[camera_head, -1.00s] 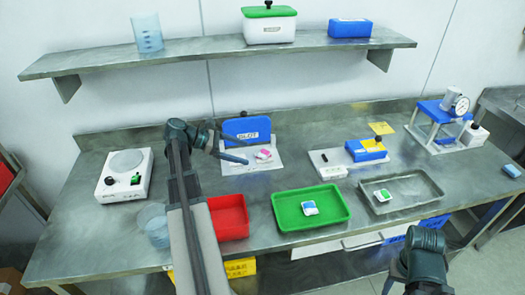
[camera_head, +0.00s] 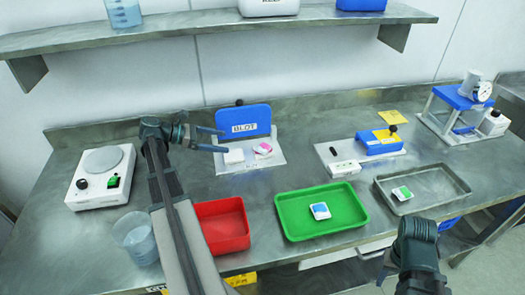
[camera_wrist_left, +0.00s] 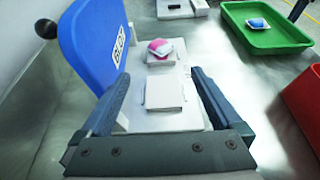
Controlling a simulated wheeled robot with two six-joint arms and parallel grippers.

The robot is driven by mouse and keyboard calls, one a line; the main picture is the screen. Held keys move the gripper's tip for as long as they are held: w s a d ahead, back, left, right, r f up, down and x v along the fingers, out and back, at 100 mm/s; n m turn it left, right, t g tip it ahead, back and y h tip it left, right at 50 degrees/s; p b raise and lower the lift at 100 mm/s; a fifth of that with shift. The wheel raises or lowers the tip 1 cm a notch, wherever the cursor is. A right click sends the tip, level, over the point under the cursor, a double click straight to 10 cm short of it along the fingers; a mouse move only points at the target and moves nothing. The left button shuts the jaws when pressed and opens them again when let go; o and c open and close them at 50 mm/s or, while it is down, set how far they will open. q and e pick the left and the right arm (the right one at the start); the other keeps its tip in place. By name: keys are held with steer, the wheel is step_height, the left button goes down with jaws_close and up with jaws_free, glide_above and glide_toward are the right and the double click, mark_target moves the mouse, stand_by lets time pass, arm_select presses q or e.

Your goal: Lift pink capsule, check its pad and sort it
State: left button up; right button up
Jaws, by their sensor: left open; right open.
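The pink and white capsule (camera_head: 263,149) lies on the white base plate (camera_head: 272,162) in front of the upright blue panel (camera_head: 243,120). It also shows in the left wrist view (camera_wrist_left: 160,47), beyond my fingertips. A flat white block (camera_head: 233,157) sits left of it on the same plate. My left gripper (camera_head: 226,140) is open and empty, above and left of the plate; in the left wrist view the white block (camera_wrist_left: 164,92) appears between its fingers. My right gripper (camera_head: 387,270) is open at the lower right, partly hidden. The capsule's pad cannot be made out.
A red tray (camera_head: 221,246), a green tray (camera_head: 290,236) with a blue-white capsule (camera_head: 320,211) and a grey tray (camera_head: 440,208) with a green-white capsule (camera_head: 402,193) line the front. A cup (camera_head: 135,240), a white device (camera_head: 98,190) and a blue-topped fixture (camera_head: 376,147) also stand there.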

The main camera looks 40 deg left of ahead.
arm_select(q)
steer(key=b, duration=0.3)
glide_toward(258, 147)
steer(key=x, duration=0.3)
steer(key=shift+s+f, duration=0.15)
steer(key=shift+w+d+f, duration=0.15)
steer(key=shift+w+d, duration=0.2)
steer(key=shift+w, duration=0.2)
steer(key=b+x, duration=0.2)
steer(key=x, duration=0.2)
steer(key=shift+w+d+f, duration=0.15)
steer(key=shift+d, duration=0.05)
steer(key=shift+w+d, duration=0.2)
steer(key=shift+w, duration=0.15)
steer(key=c, duration=1.4)
